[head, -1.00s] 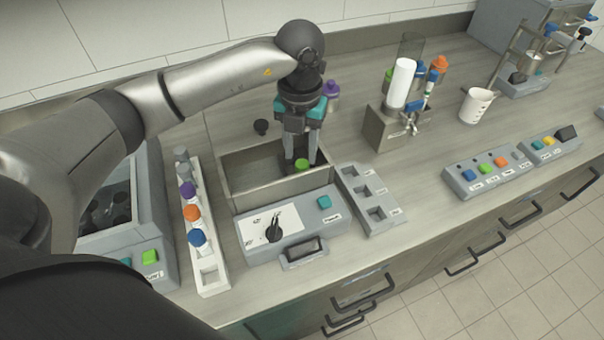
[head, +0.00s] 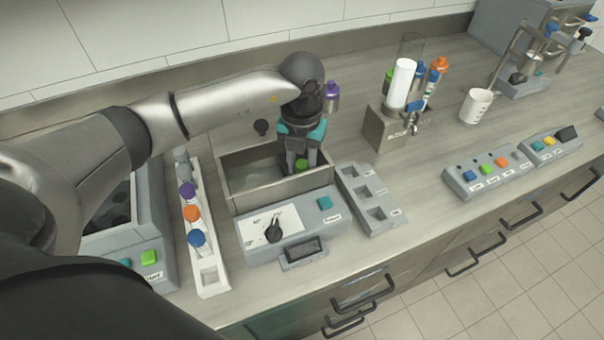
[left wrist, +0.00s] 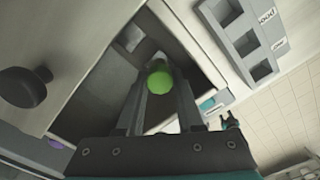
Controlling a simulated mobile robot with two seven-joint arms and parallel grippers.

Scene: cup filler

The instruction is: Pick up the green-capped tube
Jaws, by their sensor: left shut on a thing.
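The green-capped tube (head: 301,165) is at the right part of the open metal basin (head: 233,203), and only its green cap shows clearly. My left gripper (head: 301,162) points down into the basin and is shut on the tube. In the left wrist view the green cap (left wrist: 159,83) sits between the two fingers (left wrist: 160,95). The tube's body is hidden below the cap. My right gripper is not in view.
A white rack (head: 210,286) with purple, orange and blue-capped tubes stands left of the basin. A grey three-slot holder (head: 368,198) is to its right. A dispenser (head: 388,130) and a white beaker (head: 476,106) stand farther right. A control panel (head: 300,228) fronts the basin.

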